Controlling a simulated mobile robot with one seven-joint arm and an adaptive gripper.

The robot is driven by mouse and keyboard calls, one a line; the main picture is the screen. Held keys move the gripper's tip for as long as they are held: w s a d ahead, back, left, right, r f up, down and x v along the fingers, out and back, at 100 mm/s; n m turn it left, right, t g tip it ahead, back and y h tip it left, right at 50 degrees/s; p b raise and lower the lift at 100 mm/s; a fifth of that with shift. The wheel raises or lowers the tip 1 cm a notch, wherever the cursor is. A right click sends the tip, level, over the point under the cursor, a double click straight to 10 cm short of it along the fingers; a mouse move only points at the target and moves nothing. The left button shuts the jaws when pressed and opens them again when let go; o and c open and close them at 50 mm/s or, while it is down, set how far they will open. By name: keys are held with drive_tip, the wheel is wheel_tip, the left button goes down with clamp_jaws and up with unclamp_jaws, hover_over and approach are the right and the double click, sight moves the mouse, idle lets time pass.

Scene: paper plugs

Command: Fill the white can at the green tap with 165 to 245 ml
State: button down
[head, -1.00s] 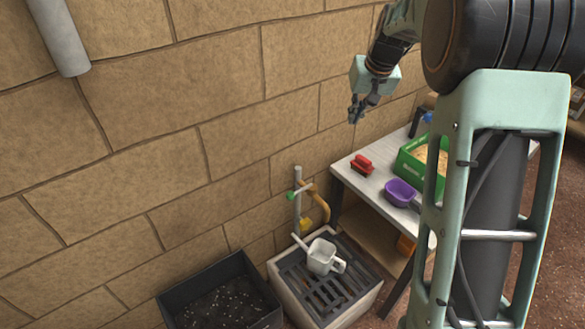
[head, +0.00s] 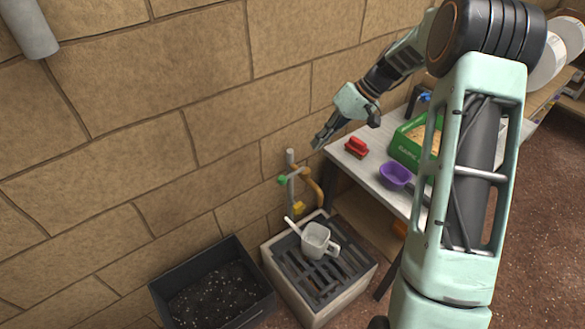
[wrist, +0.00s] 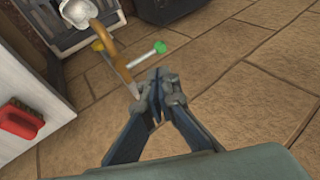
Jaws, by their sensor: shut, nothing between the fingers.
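The white can (head: 316,240) stands on the dark grate of a pale drain box, its spout pointing up and left and its handle to the right. It also shows at the top of the wrist view (wrist: 80,12). The tap (head: 291,180) stands at the wall behind the can, with a green handle (head: 282,181), a brass curved pipe and a yellow part. The green handle also shows in the wrist view (wrist: 160,47). My gripper (head: 318,145) is shut and empty, in the air above and to the right of the tap. It touches neither can nor tap.
A black planter of dark soil (head: 254,317) stands left of the drain box (head: 351,298). On the table (head: 349,177) at right are a red brush (head: 356,148), a purple scoop (head: 395,176) and a green box (head: 405,148). The wall lies close behind the tap.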

drive_tip(key=x, duration=1.4)
drive_tip(key=shift+b, duration=0.4)
drive_tip(key=f+h+b, duration=0.1)
drive_tip(key=f+t+h+b, duration=0.1)
drive_tip(key=b, duration=0.1)
drive_tip(key=a+f+t+h+b, duration=0.1)
drive_tip(key=b, duration=0.1)
drive_tip(key=shift+s+f+n, duration=0.25)
drive_tip(key=shift+n, duration=0.15)
drive_tip(key=shift+r, duration=0.1)
idle(2.3)
drive_tip(key=p, duration=0.3)
approach(285, 177)
drive_tip(key=s+r, duration=0.1)
drive_tip(key=s+d+r, duration=0.1)
drive_tip(key=r, duration=0.1)
drive_tip(key=shift+r, duration=0.1)
drive_tip(key=shift+d, duration=0.1)
idle(0.6)
